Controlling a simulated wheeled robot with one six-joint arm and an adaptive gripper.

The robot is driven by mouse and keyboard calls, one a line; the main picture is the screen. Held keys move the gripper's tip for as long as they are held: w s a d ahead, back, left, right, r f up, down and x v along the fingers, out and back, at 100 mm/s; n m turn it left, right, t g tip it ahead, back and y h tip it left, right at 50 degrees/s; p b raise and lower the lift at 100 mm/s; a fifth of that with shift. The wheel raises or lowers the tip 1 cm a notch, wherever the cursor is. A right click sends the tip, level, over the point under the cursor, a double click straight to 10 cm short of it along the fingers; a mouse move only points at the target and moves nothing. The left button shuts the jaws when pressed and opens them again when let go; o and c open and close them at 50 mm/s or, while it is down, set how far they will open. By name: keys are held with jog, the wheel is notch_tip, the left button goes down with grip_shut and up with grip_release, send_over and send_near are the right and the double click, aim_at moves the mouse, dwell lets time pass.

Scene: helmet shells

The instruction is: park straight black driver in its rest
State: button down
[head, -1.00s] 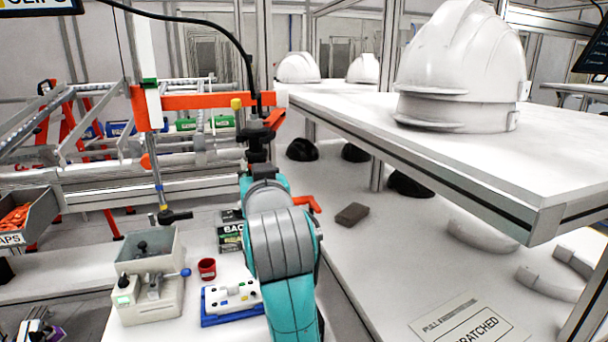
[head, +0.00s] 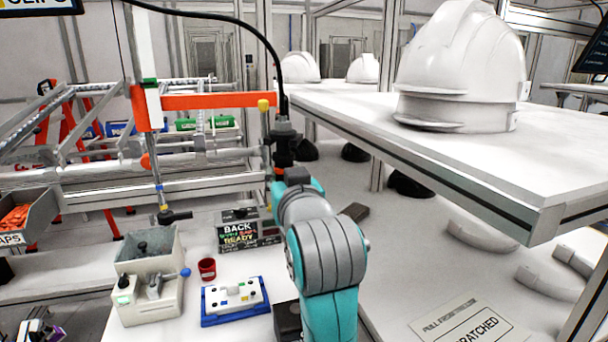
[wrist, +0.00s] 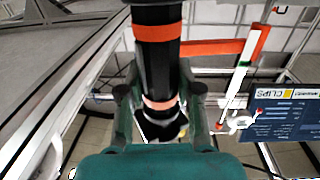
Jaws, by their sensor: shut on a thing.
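The straight black driver (head: 284,138) stands upright at the middle of the head view, with a black cable curving up from its top. In the wrist view the driver (wrist: 157,55) is a black cylinder with orange bands between my fingers. My gripper (wrist: 160,97) is shut on it; in the head view my gripper (head: 288,172) is mostly hidden behind my wrist. An orange arm (head: 215,101) with a yellow cap reaches beside the driver; whether they join is unclear. I cannot clearly make out the driver's rest.
A white shelf (head: 470,155) with helmet shells (head: 460,65) juts out at the right. On the bench are a BACK READY sign box (head: 236,236), a red cup (head: 207,268), a blue-based fixture (head: 235,302) and a grey machine (head: 150,285). A dark block (head: 355,211) lies behind my arm.

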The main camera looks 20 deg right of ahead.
jog(key=w+d, duration=0.4)
jog(key=d, duration=0.1)
dwell(0.5)
grip_release()
dwell(0.5)
jog(key=s, duration=1.1)
jog(key=shift+a, duration=0.3)
dwell(0.4)
